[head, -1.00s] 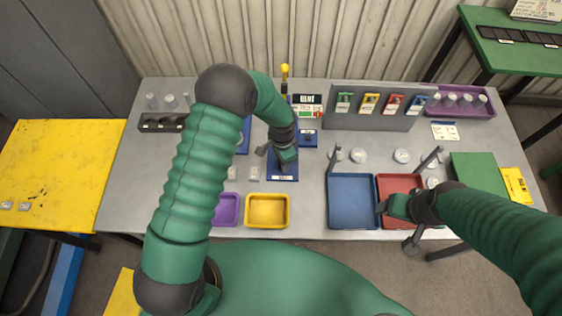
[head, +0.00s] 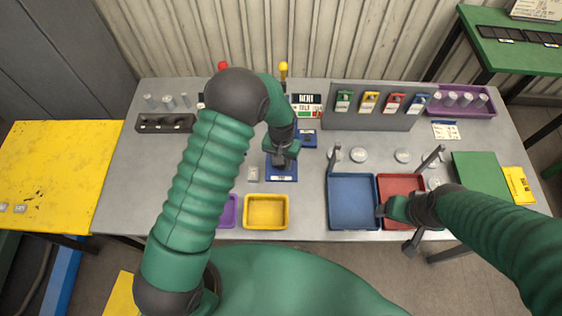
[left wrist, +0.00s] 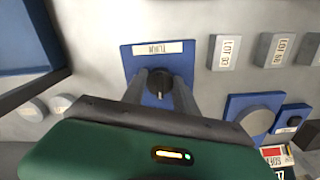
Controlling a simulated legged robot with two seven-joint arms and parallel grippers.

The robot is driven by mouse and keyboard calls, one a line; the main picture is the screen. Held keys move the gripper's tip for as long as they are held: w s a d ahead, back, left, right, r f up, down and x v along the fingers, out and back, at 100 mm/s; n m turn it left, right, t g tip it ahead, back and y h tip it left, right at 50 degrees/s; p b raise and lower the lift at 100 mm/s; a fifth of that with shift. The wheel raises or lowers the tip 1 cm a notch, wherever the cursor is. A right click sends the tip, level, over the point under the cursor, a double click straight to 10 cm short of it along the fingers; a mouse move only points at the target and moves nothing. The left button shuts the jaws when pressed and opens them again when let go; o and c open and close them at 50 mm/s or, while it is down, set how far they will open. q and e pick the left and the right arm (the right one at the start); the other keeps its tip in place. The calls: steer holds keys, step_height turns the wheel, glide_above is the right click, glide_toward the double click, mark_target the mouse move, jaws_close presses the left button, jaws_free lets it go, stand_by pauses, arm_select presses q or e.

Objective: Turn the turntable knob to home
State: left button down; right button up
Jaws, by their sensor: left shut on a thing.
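The turntable is a blue plate with a white label (left wrist: 158,48) at the middle of the bench; in the head view its front part (head: 283,173) shows below my left gripper. The dark round knob (left wrist: 159,84) stands on the plate in the left wrist view, with a light mark on it. My left gripper (head: 282,158) points down over the plate and is shut on the knob, one finger on each side. In the head view the gripper hides the knob. My right gripper (head: 395,226) is open and empty at the bench's front edge, by the red tray (head: 401,184).
A yellow tray (head: 266,212), a purple tray (head: 229,212) and a blue tray (head: 353,202) line the front edge. A small grey block (head: 253,174) stands left of the plate. A grey rack (head: 372,117) with coloured tags stands behind.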

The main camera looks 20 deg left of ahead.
arm_select(q)
steer(key=shift+w+r+n, duration=0.2)
steer(key=shift+w+n, duration=0.1)
steer(key=shift+w, duration=0.1)
steer(key=c, duration=1.4)
jaws_free()
steer(key=o, duration=0.5)
steer(key=shift+f, duration=0.1)
steer(key=shift+c, duration=0.2)
steer(key=shift+f, duration=0.1)
steer(key=shift+s, duration=0.1)
steer(key=shift+r, duration=0.2)
step_height(320, 180, up, 16)
steer(key=b, duration=0.1)
steer(key=shift+r+b, duration=0.2)
steer(key=shift+b, duration=0.2)
